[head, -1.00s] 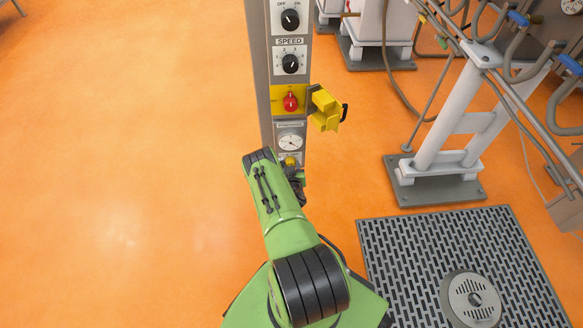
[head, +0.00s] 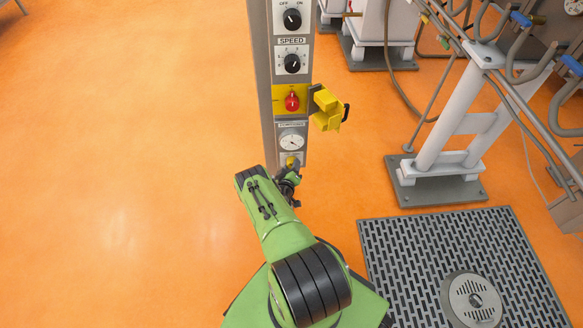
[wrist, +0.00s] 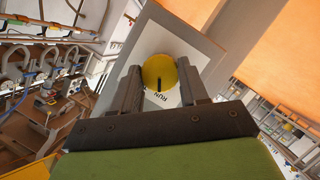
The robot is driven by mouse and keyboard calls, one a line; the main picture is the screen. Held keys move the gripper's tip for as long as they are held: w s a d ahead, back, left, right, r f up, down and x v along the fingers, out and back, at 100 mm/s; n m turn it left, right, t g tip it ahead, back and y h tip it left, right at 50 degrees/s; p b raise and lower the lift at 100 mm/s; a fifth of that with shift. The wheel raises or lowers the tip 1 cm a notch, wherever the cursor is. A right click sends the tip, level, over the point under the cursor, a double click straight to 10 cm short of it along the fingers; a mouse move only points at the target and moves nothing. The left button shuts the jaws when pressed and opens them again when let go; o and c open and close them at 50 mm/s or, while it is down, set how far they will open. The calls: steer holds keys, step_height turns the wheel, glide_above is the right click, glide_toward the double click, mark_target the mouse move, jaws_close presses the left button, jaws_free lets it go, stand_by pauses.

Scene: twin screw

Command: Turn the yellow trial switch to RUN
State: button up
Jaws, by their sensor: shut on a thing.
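The yellow trial switch (wrist: 158,70) is a round knob with a dark mark, on a pale plate low on the grey control column. In the wrist view it sits between the two fingers of my gripper (wrist: 160,85), which is shut on it. The dark mark lies on the side of the knob towards the RUN lettering (wrist: 165,96), which is partly cut off by my gripper. In the head view the switch (head: 291,161) shows small, below the dial, with my gripper (head: 290,172) at it.
Above the switch on the column are a white dial (head: 291,140), a red knob (head: 292,102) with an open yellow cover (head: 327,108) at its right, and the SPEED knob (head: 292,63). A floor grating (head: 400,250) and pipework stand to the right. The left floor is clear.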

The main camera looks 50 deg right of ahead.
stand_by(0.4)
steer(key=o, duration=1.1)
steer(key=shift+c, duration=0.2)
